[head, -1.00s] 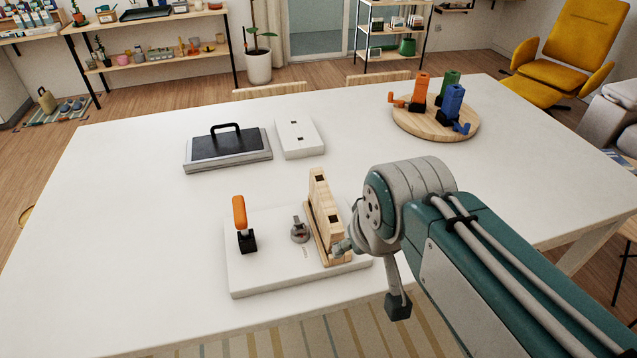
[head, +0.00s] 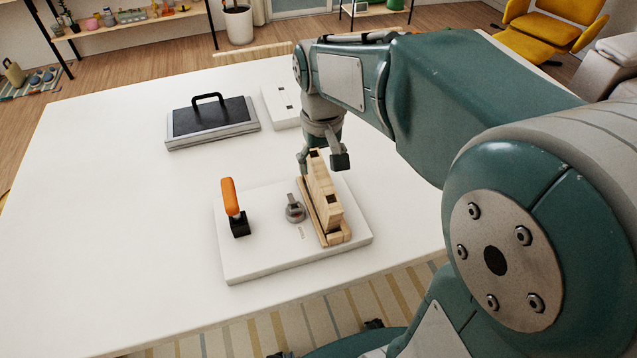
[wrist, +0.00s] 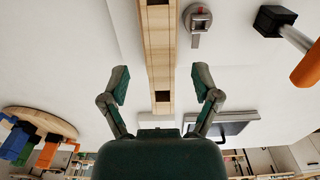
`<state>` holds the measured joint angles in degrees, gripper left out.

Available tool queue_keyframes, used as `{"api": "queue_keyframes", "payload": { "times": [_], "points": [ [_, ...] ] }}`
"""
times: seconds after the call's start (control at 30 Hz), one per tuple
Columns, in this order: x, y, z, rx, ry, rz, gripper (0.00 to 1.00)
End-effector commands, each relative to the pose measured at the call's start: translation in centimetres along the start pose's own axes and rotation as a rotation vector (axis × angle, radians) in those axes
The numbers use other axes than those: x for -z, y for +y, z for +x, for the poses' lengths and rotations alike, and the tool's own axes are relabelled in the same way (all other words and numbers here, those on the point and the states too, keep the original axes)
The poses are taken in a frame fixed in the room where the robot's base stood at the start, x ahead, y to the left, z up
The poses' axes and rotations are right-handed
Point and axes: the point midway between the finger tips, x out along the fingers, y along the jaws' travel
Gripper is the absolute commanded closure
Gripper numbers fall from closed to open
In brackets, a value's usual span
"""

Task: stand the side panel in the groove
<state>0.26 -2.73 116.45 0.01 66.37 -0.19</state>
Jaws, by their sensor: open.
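The side panel (head: 321,188) is a pale wooden board with two dark square openings along its top edge. It stands upright between low wooden rails that form the groove (head: 337,238), on a white base board (head: 262,263). How deep it sits I cannot tell. My gripper (head: 322,161) is at the panel's far end, pointing down, with its fingers apart. In the wrist view, the open fingers of my gripper (wrist: 161,85) are on either side of the panel (wrist: 159,55), with a gap on each side.
A grey knob (head: 295,211) and an orange-handled clamp (head: 232,203) stand on the base board left of the panel. A black-handled plate (head: 211,122) and a white block with dark slots (head: 281,106) lie farther back. The table's left side (head: 110,225) is clear.

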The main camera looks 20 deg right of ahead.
Motion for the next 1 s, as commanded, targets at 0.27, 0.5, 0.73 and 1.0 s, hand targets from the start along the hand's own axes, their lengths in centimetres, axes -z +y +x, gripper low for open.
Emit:
{"api": "queue_keyframes", "payload": {
  "times": [0.27,0.5,0.73,1.0],
  "points": [
    [0.1,-0.1,2.8,0.000,-0.002,0.000,0.20],
    [0.4,-0.2,6.1,0.000,-0.002,0.000,0.20],
    [0.4,-0.2,6.4,0.000,0.002,0.000,0.20],
    [0.4,-0.2,6.4,0.000,0.001,0.000,1.00]
  ]
}}
